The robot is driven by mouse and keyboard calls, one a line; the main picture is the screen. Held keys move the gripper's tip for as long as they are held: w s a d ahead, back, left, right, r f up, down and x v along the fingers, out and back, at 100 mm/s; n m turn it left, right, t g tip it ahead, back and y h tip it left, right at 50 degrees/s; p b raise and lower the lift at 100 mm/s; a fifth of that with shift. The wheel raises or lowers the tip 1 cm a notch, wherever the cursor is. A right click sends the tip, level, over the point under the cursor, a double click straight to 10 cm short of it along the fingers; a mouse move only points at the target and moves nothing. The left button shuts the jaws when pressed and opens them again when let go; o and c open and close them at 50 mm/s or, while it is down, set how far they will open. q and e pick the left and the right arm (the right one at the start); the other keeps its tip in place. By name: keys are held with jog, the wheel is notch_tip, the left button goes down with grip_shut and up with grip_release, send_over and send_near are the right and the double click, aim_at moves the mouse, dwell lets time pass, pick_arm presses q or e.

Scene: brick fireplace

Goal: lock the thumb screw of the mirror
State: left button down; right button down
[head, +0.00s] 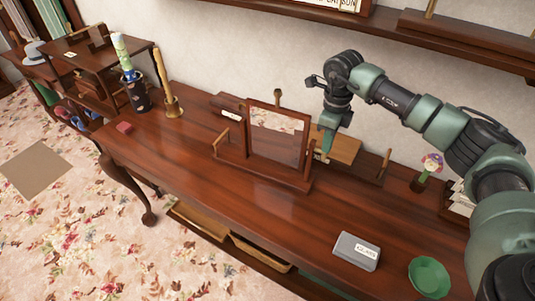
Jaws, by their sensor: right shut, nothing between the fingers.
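The mirror (277,136) stands upright in its wooden frame on a dark wooden base (259,170), on the long dark table. My right gripper (322,155) reaches down from the right arm, just beside the right edge of the mirror frame. It is shut and holds nothing. Its fingertips are close to the right upright; whether they touch it I cannot tell. The thumb screw is too small or hidden to make out. My left gripper is not in view.
A grey labelled box (357,250) and a green scalloped dish (429,277) lie at the front right of the table (220,185). A potted flower (430,171) stands behind. A candlestick (171,105) and a dark pot (136,94) stand left. The front middle is clear.

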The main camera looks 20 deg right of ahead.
notch_tip(320, 180, up, 6)
jog(key=p, duration=0.3)
dwell(0.3)
jog(key=shift+r, duration=0.15)
